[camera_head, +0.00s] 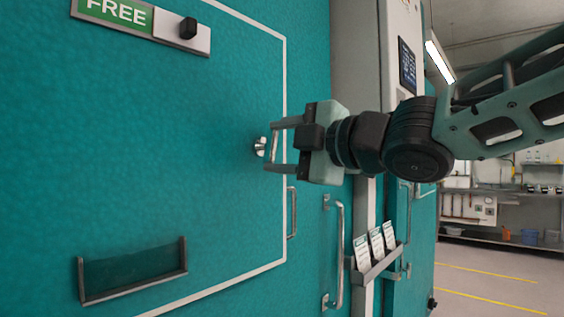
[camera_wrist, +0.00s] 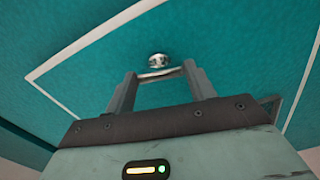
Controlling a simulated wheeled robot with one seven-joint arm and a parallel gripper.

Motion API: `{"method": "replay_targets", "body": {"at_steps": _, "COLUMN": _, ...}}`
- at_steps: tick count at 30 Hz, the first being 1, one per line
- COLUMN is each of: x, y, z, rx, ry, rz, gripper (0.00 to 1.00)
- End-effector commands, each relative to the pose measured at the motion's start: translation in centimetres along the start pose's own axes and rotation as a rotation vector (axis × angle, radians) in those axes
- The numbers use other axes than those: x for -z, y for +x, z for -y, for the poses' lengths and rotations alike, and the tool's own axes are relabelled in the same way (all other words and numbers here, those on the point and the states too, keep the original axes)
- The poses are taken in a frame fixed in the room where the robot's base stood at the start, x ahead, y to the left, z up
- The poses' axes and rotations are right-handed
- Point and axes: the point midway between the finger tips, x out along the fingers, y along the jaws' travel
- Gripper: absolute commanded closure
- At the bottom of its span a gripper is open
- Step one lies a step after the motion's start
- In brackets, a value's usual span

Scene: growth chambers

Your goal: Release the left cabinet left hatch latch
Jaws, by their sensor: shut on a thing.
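The left hatch (camera_head: 200,200) is a teal panel outlined in white on the teal cabinet front. Its latch (camera_head: 260,147) shows as a small silver round fitting near the hatch's right edge, with a pale bar (camera_head: 274,147) in front of it. My gripper (camera_head: 273,146) reaches in from the right, its fingers set well apart, one above and one below the bar, shut on it. In the wrist view the bar (camera_wrist: 160,75) spans between the fingertips, and the round fitting (camera_wrist: 158,61) lies just beyond. Whether the latch is turned is hard to tell.
A green FREE sign (camera_head: 117,12) with a black slider (camera_head: 188,28) is above. Vertical handles (camera_head: 338,255) and a card rack (camera_head: 376,262) stand below my gripper. Open floor (camera_head: 490,285) lies to the right.

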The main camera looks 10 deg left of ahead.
Motion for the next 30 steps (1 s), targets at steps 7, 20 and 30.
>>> {"method": "replay_targets", "body": {"at_steps": 7, "x": 0.02, "y": 0.01, "z": 0.16, "rx": -0.001, "ry": -0.138, "rz": -0.001, "gripper": 0.68}}
{"method": "replay_targets", "body": {"at_steps": 20, "x": 0.05, "y": 0.02, "z": 0.06, "rx": 0.001, "ry": -0.216, "rz": -0.002, "gripper": 0.68}}
{"method": "replay_targets", "body": {"at_steps": 30, "x": 0.06, "y": 0.02, "z": 0.07, "rx": 0.001, "ry": -0.218, "rz": -0.002, "gripper": 0.37}}
